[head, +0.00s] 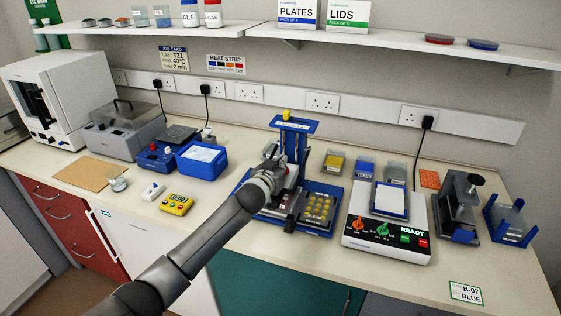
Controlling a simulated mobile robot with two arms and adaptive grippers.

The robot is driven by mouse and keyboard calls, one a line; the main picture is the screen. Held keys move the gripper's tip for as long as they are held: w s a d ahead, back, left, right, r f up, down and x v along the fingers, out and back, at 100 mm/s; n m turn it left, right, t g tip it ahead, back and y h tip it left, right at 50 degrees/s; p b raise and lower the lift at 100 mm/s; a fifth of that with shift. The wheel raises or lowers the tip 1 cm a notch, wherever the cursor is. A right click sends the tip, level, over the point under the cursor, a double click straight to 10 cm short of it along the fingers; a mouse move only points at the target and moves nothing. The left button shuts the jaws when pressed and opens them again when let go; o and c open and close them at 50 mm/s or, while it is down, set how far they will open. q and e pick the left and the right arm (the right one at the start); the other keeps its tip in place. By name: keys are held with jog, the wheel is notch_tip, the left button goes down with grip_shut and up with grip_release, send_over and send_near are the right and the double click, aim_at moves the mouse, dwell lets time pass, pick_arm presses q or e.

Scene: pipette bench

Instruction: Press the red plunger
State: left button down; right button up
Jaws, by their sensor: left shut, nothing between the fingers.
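A blue stand (297,125) with a yellow knob on top rises at the middle of the bench. A small patch of red (291,172) shows on it, just right of my gripper; I cannot tell clearly whether this is the red plunger. My left gripper (271,152) is shut and empty at the stand's left side, and its wrist hides part of the stand. I cannot tell whether the fingertips touch anything. My right gripper is out of view.
A tray of yellow wells (319,207) sits at the stand's foot. A white device reading READY (385,240) stands to its right. A blue tub (202,160) and a yellow timer (176,205) are to the left. The bench's front right is mostly clear.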

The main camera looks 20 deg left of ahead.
pick_arm(q)
jog(key=shift+f, duration=0.15)
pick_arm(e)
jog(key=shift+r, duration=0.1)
pick_arm(q)
notch_tip(320, 180, up, 5)
jog(key=p, duration=0.4)
jog(key=shift+f, duration=0.2)
jog(key=shift+s+f+b, duration=0.3)
jog(key=shift+s+b, duration=0.1)
jog(key=shift+b, duration=0.05)
jog(key=b+v, duration=0.2)
jog(key=v, duration=0.7)
jog(key=shift+r+b, duration=0.2)
jog(key=shift+b, duration=0.1)
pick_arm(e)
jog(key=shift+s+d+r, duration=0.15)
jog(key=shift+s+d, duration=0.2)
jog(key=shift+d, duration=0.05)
pick_arm(q)
jog(key=shift+s, duration=0.1)
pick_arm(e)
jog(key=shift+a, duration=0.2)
